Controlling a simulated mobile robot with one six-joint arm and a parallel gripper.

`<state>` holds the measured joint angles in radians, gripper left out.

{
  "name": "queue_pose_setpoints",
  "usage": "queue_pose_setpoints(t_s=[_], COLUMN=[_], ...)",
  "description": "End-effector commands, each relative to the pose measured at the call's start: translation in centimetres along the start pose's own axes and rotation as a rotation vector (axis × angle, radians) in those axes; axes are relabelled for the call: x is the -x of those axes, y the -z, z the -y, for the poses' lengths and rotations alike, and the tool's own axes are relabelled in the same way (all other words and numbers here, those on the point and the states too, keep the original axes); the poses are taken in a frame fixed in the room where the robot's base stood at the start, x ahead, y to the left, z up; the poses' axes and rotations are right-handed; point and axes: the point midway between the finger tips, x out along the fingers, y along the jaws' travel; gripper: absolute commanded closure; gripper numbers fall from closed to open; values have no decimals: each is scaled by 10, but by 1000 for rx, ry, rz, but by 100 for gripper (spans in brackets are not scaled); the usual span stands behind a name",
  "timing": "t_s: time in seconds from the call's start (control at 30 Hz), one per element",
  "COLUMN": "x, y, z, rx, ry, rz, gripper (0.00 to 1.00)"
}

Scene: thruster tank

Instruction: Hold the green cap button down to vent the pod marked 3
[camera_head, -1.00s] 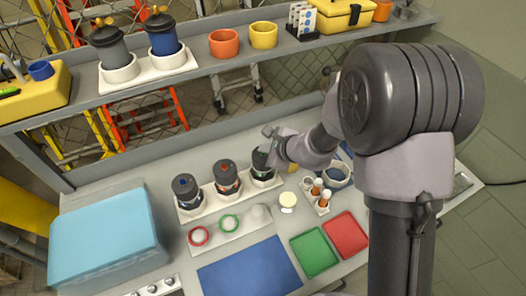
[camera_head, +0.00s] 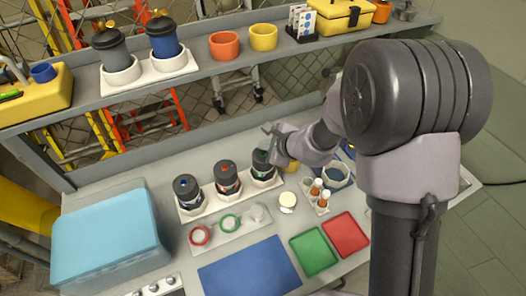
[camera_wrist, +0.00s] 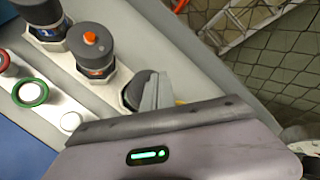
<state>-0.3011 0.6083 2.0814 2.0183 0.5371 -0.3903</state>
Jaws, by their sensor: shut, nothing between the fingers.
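The pod with the green button (camera_head: 264,170) stands upright at the right end of a white rack on the bench, right of the orange-button pod and the blue-button pod. A patch of its green button (camera_head: 265,150) shows beside my gripper. My gripper (camera_head: 269,130) is shut and empty, at the top of this pod; I cannot tell whether it touches the button. In the wrist view the closed fingers (camera_wrist: 157,92) cover much of the dark cap (camera_wrist: 137,88), and the button is hidden. The mark 3 is not readable.
The orange-button pod (camera_head: 227,178) and blue-button pod (camera_head: 187,193) stand close on the left. A shelf (camera_head: 205,69) runs behind.

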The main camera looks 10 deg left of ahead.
Motion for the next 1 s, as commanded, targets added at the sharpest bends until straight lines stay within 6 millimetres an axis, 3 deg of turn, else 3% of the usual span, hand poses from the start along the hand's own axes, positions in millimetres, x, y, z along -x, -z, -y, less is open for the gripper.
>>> queue_pose_setpoints(t_s=[0.6,1.0], x=[34,35], y=[-25,-25], z=[25,25], rx=[-1,-1], ry=[1,0], rz=[1,0], gripper=[100,100])
